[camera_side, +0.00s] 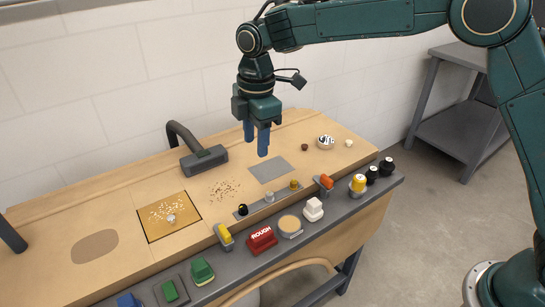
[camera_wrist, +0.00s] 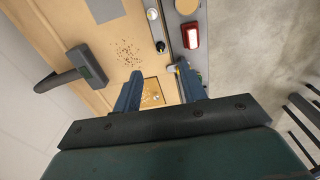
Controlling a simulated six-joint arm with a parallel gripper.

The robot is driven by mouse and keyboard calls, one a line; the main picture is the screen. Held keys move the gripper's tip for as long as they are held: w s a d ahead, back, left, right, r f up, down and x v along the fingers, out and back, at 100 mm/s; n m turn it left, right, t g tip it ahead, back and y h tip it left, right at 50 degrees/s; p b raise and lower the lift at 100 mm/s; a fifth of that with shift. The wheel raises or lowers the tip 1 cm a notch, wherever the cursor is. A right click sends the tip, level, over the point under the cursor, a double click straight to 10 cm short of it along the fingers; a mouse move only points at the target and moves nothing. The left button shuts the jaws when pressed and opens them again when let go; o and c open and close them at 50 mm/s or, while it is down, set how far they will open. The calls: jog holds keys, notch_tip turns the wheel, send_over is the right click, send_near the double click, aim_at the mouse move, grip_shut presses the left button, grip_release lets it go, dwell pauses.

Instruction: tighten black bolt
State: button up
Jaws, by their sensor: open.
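The black bolt (camera_side: 243,210) stands at the left end of a dark grey strip (camera_side: 256,206) near the bench's front edge. A grey bolt (camera_side: 269,196) and a brass bolt (camera_side: 294,184) stand to its right on the same strip. My gripper (camera_side: 256,147) hangs above the bench, fingers down, open and empty. In the wrist view the black bolt (camera_wrist: 161,47) shows just beyond the fingertips of my gripper (camera_wrist: 160,72), apart from them. Whether the bolt is seated fully cannot be told.
A dark hammer-like tool (camera_side: 205,159) stands behind the strip. A square tray (camera_side: 169,217) with pale specks lies left; scattered bits (camera_side: 224,190) lie nearby. A yellow switch (camera_side: 225,236), red block (camera_side: 262,240) and several coloured knobs line the front ledge. A grey patch (camera_side: 271,169) is clear.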

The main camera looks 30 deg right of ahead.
jog(key=n, duration=0.2)
send_over(242, 206)
notch_tip(242, 206, down, 5)
jog(key=shift+g, duration=0.3)
jog(key=shift+f, duration=0.1)
jog(key=shift+f, duration=6.8)
grip_shut()
